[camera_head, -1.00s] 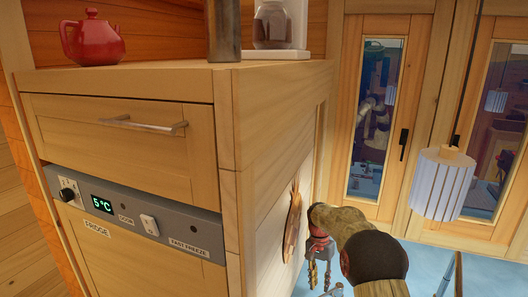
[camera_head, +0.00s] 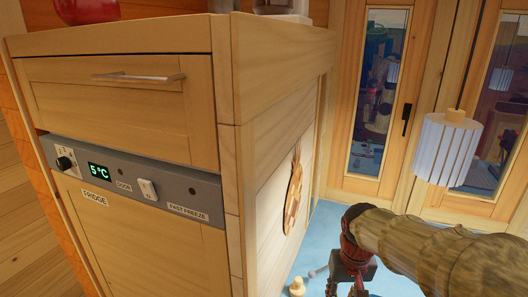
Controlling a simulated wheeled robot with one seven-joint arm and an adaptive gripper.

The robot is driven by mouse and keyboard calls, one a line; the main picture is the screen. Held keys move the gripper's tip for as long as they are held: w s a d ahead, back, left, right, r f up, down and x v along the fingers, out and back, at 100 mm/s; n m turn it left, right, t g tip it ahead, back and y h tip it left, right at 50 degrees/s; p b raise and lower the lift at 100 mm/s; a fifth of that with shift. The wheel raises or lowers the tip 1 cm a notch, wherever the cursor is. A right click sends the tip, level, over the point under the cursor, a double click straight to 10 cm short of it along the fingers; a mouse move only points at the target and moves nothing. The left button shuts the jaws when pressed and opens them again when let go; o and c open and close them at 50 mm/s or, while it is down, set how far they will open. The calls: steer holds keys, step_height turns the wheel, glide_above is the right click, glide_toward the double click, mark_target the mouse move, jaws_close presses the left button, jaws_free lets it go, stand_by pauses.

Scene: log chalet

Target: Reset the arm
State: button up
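My gripper (camera_head: 347,283), dark with reddish parts, is at the bottom edge of the head view, right of the cabinet's side. It points down over a light blue surface. Its fingertips are cut off by the frame edge, so I cannot tell how far apart they are or whether anything is between them. My arm's brown, rough-looking link reaches in from the lower right.
The wooden fridge cabinet (camera_head: 130,115) fills the left, with a drawer handle (camera_head: 140,77) and a red teapot (camera_head: 88,10) on top. A patterned wooden piece (camera_head: 293,195) is on its side. A small yellowish object (camera_head: 297,287) lies near my gripper. A ribbed lamp (camera_head: 447,148) hangs at right.

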steer(key=s+r+t+b, duration=0.3)
steer(key=s+t+b, duration=0.1)
steer(key=s, duration=1.1)
steer(key=shift+s, duration=0.2)
